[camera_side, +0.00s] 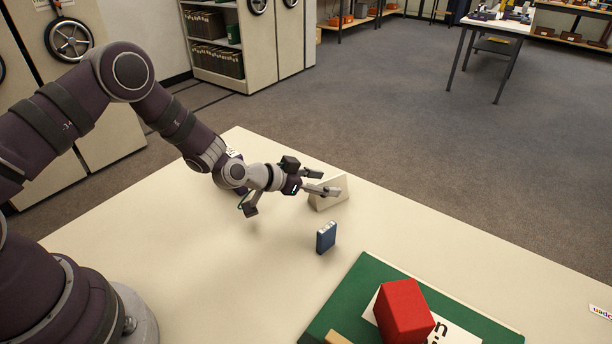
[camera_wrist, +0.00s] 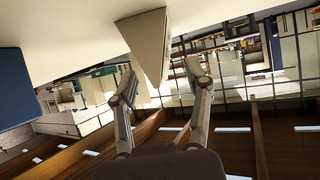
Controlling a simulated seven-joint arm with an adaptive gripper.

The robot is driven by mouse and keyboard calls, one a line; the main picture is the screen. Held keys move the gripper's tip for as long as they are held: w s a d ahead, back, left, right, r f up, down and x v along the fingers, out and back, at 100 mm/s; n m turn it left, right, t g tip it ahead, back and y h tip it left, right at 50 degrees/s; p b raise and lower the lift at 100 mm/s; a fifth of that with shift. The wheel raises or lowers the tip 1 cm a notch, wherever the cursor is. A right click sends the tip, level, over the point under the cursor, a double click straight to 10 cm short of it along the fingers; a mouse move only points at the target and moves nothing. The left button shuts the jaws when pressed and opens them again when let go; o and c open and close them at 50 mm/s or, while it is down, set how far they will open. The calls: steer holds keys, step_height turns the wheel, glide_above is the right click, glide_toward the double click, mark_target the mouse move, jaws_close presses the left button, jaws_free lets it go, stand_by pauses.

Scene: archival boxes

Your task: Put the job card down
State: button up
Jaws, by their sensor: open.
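A white, tent-shaped card (camera_side: 330,198), which looks like the job card, stands on the cream table. No writing shows on the faces in view. It also shows in the wrist view (camera_wrist: 148,42) as a pale wedge with a triangular end. My gripper (camera_side: 322,183) is open and held low and level at the card. In the wrist view, the two fingers (camera_wrist: 162,78) are spread, with the wedge's pointed end between or just beyond their tips. I cannot tell whether either finger touches it.
A small blue box (camera_side: 326,238) stands in front of the card; it also shows in the wrist view (camera_wrist: 14,90). A green board (camera_side: 352,290) at the front right bears a red block (camera_side: 403,312) on a printed white sheet (camera_side: 455,335). The table's left middle is clear.

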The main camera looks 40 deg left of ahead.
steer(key=v, duration=0.9)
steer(key=shift+s+a+r, duration=0.15)
steer(key=shift+s, duration=0.2)
steer(key=s+d+r+m+g, duration=0.2)
steer(key=s+r+g, duration=0.25)
steer(key=r, duration=0.25)
steer(key=s+a+r+n+y, duration=0.2)
steer(key=s+a+r+n, duration=0.1)
steer(key=s, duration=0.3)
steer(key=s+a+r+n+g+y, duration=0.1)
steer(key=s+a+r+n+y, duration=0.1)
steer(key=s, duration=0.4)
steer(key=shift+s+a+r+n+y, duration=0.25)
steer(key=shift+a+r+n+y, duration=0.25)
steer(key=shift+r+n, duration=0.3)
